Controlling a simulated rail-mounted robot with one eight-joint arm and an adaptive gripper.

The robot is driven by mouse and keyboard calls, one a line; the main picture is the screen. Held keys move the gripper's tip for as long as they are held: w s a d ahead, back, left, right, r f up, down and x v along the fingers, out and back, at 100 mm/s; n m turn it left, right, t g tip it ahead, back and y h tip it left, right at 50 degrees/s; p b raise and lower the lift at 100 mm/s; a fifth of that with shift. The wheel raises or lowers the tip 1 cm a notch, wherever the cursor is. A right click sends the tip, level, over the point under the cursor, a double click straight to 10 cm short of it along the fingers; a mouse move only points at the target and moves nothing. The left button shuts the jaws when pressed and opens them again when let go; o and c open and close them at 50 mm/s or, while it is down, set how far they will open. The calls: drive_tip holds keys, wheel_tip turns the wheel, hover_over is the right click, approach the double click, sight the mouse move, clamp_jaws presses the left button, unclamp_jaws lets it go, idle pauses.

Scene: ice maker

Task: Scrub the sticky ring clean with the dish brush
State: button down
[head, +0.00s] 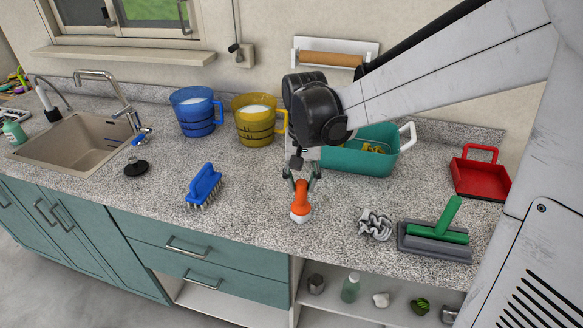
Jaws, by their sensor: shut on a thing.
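My gripper (302,178) is shut on a small orange-handled brush (301,197) with a pale, rounded lower end. It points down over the front part of the speckled counter (245,215). The brush's lower end is at or very near the counter top; I cannot tell whether it touches. I take it to be the dish brush. No sticky ring can be made out; the brush and gripper hide the spot under them.
A blue scrub brush (204,184) lies to the left and a crumpled grey cloth (375,224) to the right. Yellow (254,118) and blue (196,113) buckets stand behind.

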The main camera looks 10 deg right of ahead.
drive_tip(key=shift+w+d+b, duration=0.5)
drive_tip(key=shift+w+d, duration=2)
drive_tip(key=shift+d, duration=1.65)
drive_tip(key=shift+s+a, duration=0.7)
drive_tip(key=shift+a, duration=0.45)
drive_tip(key=shift+s+a, duration=0.65)
drive_tip(key=shift+a, duration=0.45)
drive_tip(key=shift+s+a, duration=0.7)
drive_tip(key=shift+a, duration=0.45)
drive_tip(key=shift+s+a+f, duration=0.15)
drive_tip(key=shift+s+a, duration=0.6)
drive_tip(key=shift+a, duration=0.35)
drive_tip(key=shift+r+p, duration=2.2)
drive_tip(key=shift+r, duration=1.35)
drive_tip(key=shift+w, duration=0.15)
